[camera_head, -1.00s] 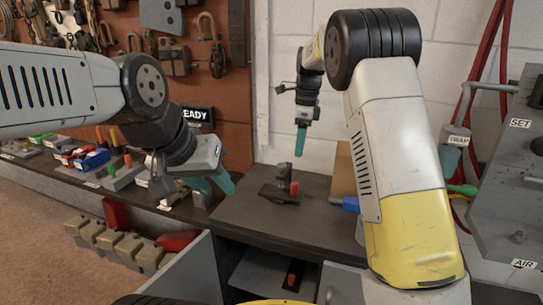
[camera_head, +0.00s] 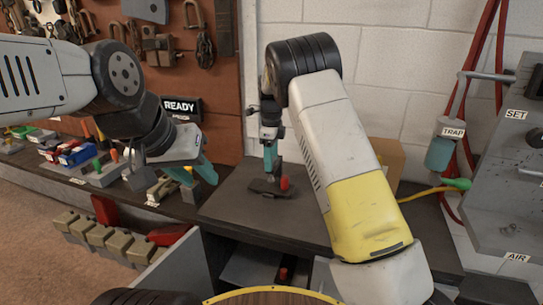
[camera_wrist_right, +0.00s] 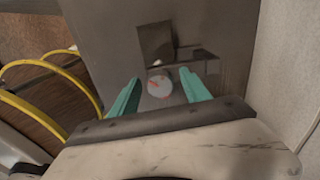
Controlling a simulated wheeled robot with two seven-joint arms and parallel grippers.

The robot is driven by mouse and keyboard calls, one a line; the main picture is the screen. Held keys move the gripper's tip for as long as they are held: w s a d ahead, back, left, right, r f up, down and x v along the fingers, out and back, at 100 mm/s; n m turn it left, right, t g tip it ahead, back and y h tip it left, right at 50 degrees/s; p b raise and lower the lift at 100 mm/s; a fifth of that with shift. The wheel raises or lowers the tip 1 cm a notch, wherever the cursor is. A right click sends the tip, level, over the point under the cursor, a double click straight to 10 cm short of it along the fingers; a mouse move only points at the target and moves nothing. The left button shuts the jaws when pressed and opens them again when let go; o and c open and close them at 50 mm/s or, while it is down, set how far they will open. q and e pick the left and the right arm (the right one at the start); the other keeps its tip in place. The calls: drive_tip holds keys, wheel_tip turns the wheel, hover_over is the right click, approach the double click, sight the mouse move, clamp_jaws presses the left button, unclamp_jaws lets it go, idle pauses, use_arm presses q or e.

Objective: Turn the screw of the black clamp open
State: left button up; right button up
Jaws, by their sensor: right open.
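The black clamp (camera_head: 260,188) sits on the dark bench top, with a red part (camera_head: 284,184) standing at its right side. My right gripper (camera_head: 270,158) hangs directly above the clamp, its teal fingers pointing down. In the right wrist view the open right gripper (camera_wrist_right: 163,82) has a round pale screw head (camera_wrist_right: 160,86) with a red mark between its fingers, with room on both sides. The dark clamp body (camera_wrist_right: 156,42) shows beyond the head. My left gripper (camera_head: 193,174) is to the left of the clamp, its teal fingers apart and empty.
Coloured small parts (camera_head: 75,152) lie on the bench at the left. A READY sign (camera_head: 180,107) stands behind my left gripper. A cardboard box (camera_head: 386,158) and a yellow hose (camera_head: 420,193) are at the right. A grey panel (camera_head: 510,160) stands at the far right.

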clamp_jaws()
drive_tip(key=shift+n, duration=0.3)
